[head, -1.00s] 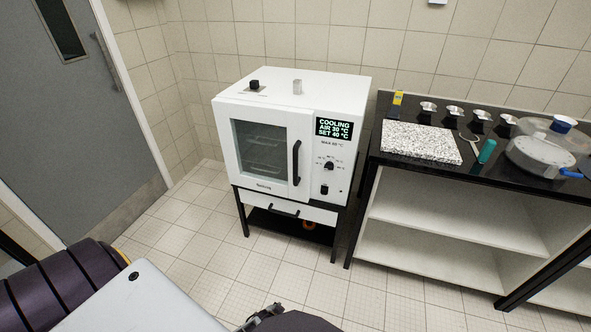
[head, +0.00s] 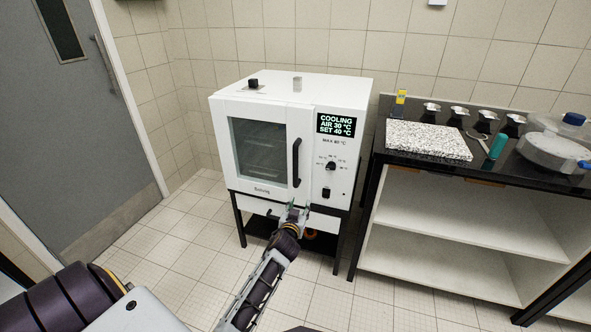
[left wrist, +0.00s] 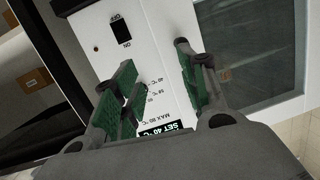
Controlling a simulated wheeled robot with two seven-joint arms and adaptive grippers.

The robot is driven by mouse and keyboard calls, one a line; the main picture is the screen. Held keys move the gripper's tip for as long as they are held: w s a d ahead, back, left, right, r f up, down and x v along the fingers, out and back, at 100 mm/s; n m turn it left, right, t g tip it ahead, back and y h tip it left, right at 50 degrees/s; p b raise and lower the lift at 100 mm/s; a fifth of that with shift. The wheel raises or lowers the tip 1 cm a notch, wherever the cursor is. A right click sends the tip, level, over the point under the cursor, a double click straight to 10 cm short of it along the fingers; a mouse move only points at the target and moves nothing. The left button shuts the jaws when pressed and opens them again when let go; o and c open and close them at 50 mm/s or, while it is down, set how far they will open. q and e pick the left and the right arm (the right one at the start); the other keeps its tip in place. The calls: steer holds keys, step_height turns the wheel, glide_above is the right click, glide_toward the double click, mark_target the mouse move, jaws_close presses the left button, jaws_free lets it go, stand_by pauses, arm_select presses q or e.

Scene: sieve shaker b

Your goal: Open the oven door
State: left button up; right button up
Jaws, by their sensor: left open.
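The white oven (head: 290,88) stands on a black stand. Its door has a dark window (head: 258,150) and a black vertical handle (head: 297,162) at its right edge. The door looks shut. My left gripper (head: 293,208) is open, just below the lower end of the handle in the head view. In the left wrist view, the open left gripper's green-padded fingers (left wrist: 158,85) are in front of the control panel and door edge. The dark handle (left wrist: 182,44) shows by the right finger, partly hidden; I cannot tell whether it lies between the fingers. My right gripper is not in view.
The oven's display (head: 336,125) reads COOLING, with a knob (head: 331,166) below. My left arm hides part of the drawer (head: 255,204) under the oven. A black bench (head: 378,158) with a speckled slab (head: 428,141) stands at right. Tiled floor (head: 165,232) is clear at left.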

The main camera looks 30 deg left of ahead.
arm_select(q)
steer(key=a+r+n+t+y+b, duration=0.1)
steer(key=a+r+y, duration=0.1)
steer(key=r, duration=0.8)
steer(key=shift+s+a+r+n+t+b, duration=0.25)
steer(key=shift+s+a+n+t+b, duration=0.15)
steer(key=shift+a, duration=0.15)
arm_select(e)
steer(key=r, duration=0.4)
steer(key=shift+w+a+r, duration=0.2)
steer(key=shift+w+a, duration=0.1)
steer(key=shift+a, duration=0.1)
arm_select(q)
steer(key=shift+w, duration=0.15)
